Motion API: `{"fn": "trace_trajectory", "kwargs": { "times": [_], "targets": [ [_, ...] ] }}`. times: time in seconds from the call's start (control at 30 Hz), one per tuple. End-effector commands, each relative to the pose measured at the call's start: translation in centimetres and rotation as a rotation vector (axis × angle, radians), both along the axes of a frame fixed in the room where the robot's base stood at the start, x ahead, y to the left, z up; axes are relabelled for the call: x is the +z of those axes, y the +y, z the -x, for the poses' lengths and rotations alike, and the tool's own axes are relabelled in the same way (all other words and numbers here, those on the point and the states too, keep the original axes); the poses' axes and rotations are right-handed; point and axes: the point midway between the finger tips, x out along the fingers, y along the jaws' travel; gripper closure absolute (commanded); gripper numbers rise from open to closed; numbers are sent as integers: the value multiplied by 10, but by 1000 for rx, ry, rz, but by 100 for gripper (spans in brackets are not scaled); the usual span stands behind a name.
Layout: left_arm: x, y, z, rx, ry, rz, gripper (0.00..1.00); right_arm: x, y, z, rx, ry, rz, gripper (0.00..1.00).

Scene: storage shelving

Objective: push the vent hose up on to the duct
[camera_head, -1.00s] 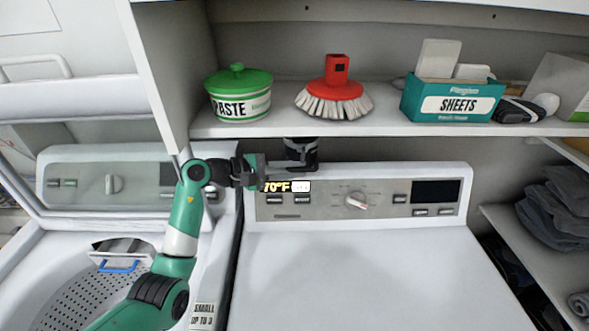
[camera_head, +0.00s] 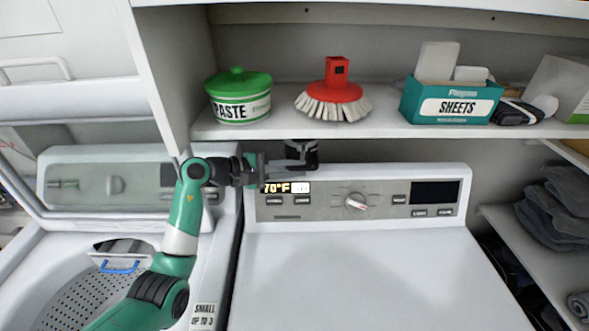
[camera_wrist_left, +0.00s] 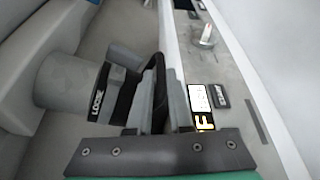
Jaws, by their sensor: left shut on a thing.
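My left gripper (camera_head: 298,165) is behind the top of the washer's control panel, under the shelf. It is shut on the vent hose (camera_head: 302,152), a dark round end that shows just below the shelf edge. In the left wrist view the gripper (camera_wrist_left: 155,85) has its grey fingers on either side of a black part of the hose. A dark band marked LOOSE (camera_wrist_left: 98,86) lies beside the fingers, at the end of a wide grey cylinder, probably the duct (camera_wrist_left: 70,80). The seam between hose and duct is partly hidden. My right gripper is out of view.
The shelf (camera_head: 390,128) above holds a green-lidded paste tub (camera_head: 238,95), a red brush (camera_head: 336,92) and a teal sheets box (camera_head: 452,100). The control panel (camera_head: 355,190) stands close below the gripper. The white washer top (camera_head: 370,270) is clear.

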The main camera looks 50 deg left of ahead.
Motion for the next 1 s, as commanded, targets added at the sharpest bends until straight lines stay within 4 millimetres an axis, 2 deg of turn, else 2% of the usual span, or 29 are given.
{"fn": "trace_trajectory", "kwargs": {
  "times": [0.03, 0.1, 0.37, 0.4, 0.5, 0.53, 0.83, 1.0],
  "targets": [
    [16, 0, 0, 0, -7, 0, 100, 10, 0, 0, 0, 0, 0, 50],
    [23, 0, 0, -1, -7, 1, 100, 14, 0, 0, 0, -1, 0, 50],
    [22, 0, 0, -1, -7, 1, 100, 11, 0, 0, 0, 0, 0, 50],
    [22, 0, 0, 0, -6, 0, 76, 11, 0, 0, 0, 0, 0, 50],
    [21, 0, 0, -1, -5, 0, 58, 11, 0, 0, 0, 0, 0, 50],
    [21, 0, 0, -1, -5, 0, 55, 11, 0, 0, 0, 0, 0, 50],
    [21, 1, 1, 0, -4, 0, 55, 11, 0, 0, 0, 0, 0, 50],
    [25, 10, 20, 1, -6, -1, 55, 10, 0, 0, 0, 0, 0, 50]
  ]
}}
